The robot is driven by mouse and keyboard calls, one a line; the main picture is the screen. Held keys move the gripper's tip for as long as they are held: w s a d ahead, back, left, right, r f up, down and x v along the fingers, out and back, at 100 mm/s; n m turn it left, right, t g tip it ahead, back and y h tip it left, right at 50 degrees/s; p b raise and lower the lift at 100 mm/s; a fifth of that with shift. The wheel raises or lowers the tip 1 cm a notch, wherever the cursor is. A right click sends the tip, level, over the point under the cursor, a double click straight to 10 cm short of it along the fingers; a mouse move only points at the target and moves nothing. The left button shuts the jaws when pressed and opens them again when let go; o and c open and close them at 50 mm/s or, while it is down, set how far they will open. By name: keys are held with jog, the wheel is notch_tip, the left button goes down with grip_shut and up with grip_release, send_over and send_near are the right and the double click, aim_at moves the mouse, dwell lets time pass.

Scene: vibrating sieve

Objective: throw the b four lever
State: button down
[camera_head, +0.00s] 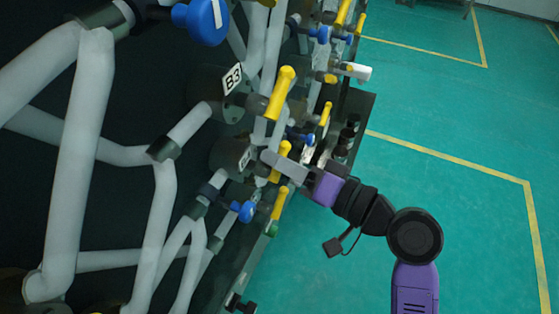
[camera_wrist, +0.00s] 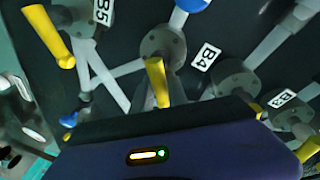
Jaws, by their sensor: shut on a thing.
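The B4 lever is a yellow handle (camera_head: 280,160) on a dark round flange in the head view; the label beside it is partly unreadable there. In the wrist view the B4 lever (camera_wrist: 157,82) is at the middle, pointing down from its flange, with the B4 label (camera_wrist: 206,57) to the right. My gripper (camera_head: 273,165) reaches in from the right and is shut on the B4 lever. The lever's lower end is hidden behind the purple gripper body in the wrist view, and the fingertips are not clear there.
The B3 lever (camera_head: 280,94) is just above my gripper in the head view. The B5 lever (camera_wrist: 49,36) is left in the wrist view. A blue valve handle (camera_head: 243,211) and another yellow lever (camera_head: 279,204) are below. Grey pipes fill the left; green floor (camera_head: 440,130) at right is clear.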

jog(key=shift+s+a+f, duration=0.15)
jog(key=shift+s+f, duration=0.05)
jog(key=shift+f, duration=0.2)
jog(key=c, duration=1.3)
grip_release()
jog(key=shift+r, duration=0.15)
jog(key=shift+r, duration=0.1)
jog(key=v, duration=0.7)
jog(key=shift+s+d, duration=0.2)
jog(key=shift+d, duration=0.15)
